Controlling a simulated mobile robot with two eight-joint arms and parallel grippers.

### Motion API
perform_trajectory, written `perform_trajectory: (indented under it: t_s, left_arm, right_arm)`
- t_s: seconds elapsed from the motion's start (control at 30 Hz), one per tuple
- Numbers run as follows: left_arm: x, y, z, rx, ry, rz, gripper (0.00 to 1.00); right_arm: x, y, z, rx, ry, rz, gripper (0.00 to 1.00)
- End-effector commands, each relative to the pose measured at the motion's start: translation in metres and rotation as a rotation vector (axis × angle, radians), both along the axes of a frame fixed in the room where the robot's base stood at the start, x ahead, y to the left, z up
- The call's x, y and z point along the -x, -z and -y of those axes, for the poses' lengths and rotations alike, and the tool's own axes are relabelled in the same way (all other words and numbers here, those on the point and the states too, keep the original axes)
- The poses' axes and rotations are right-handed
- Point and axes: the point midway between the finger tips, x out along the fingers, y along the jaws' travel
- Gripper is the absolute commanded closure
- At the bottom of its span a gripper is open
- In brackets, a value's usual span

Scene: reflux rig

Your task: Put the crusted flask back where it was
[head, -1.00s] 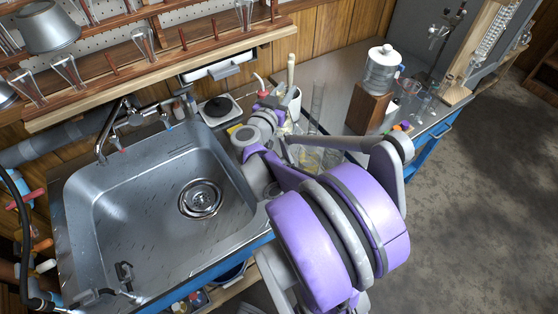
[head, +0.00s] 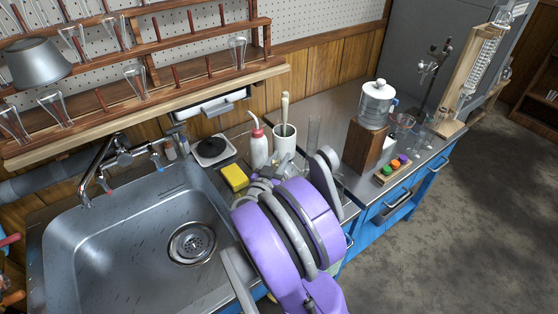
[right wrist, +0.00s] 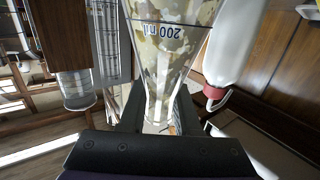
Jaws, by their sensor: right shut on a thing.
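The crusted flask (right wrist: 172,45) is clear glass with mottled cream and olive crust and a "200 ml" mark that reads upside down in the right wrist view. My right gripper (right wrist: 158,115) is shut on its narrow neck, one dark finger on each side. In the head view my purple right arm hides the flask and most of that gripper, over the counter right of the sink. The wooden peg rack (head: 200,91) on the wall holds several upturned glass flasks, and some of its pegs are bare. My left gripper is not in view.
A red-tipped wash bottle (head: 259,150), also close by in the wrist view (right wrist: 232,48), stands beside a white pot (head: 284,142) with a brush. A yellow sponge (head: 234,178), a hotplate (head: 212,151), a glass cylinder (head: 313,132) and a jar (head: 377,104) on a wooden block are near.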

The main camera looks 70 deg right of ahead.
Motion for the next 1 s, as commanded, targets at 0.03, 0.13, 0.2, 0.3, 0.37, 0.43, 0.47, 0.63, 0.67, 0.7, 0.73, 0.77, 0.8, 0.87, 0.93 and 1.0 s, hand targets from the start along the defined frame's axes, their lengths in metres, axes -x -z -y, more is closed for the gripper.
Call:
perform_trajectory:
  t_s: [0.03,0.13,0.2,0.3,0.37,0.43,0.47,0.63,0.67,0.7,0.73,0.77,0.8,0.87,0.93,1.0]
  left_arm:
    - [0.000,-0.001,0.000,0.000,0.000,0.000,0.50]
    - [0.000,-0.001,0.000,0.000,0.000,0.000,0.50]
    - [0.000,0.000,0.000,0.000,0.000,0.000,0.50]
    - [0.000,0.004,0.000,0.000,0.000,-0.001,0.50]
    - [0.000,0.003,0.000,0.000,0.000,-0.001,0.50]
    - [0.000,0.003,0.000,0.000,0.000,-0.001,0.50]
    - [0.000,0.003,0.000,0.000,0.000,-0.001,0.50]
    - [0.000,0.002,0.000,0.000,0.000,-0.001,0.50]
    - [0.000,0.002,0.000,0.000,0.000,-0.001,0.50]
    - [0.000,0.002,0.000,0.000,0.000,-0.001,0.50]
    - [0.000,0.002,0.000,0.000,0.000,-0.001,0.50]
    - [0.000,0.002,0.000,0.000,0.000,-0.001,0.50]
    - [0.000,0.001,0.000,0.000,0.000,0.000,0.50]
    - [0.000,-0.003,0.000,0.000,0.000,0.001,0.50]
    - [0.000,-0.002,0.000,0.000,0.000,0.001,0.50]
    - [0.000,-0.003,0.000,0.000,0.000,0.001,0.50]
  right_arm:
    - [0.000,-0.001,0.000,0.000,0.000,0.000,1.00]
    - [0.000,-0.002,0.000,0.000,0.000,0.000,1.00]
    - [0.000,0.000,0.000,0.000,0.000,0.000,1.00]
    - [0.000,0.003,0.000,0.000,0.000,0.000,1.00]
    - [0.000,0.002,0.000,0.000,0.000,0.000,0.60]
    - [0.000,0.002,0.000,0.000,0.000,0.000,0.47]
    - [0.000,0.002,0.000,0.000,0.000,0.000,0.42]
    - [0.000,0.002,0.000,0.000,0.000,0.000,0.39]
    - [0.000,0.002,0.000,0.000,0.000,0.000,0.39]
    - [0.000,0.002,0.000,0.000,0.000,0.000,0.39]
    - [0.000,0.002,0.000,0.000,0.000,0.000,0.39]
    - [0.000,0.001,0.000,0.000,0.000,0.000,0.39]
    - [0.000,0.000,0.000,0.000,0.000,0.000,0.39]
    - [0.000,-0.004,0.000,0.000,0.000,0.001,0.39]
    - [-0.001,-0.003,-0.010,-0.001,-0.002,0.000,0.39]
    - [-0.002,-0.003,-0.022,-0.001,-0.004,0.000,0.39]
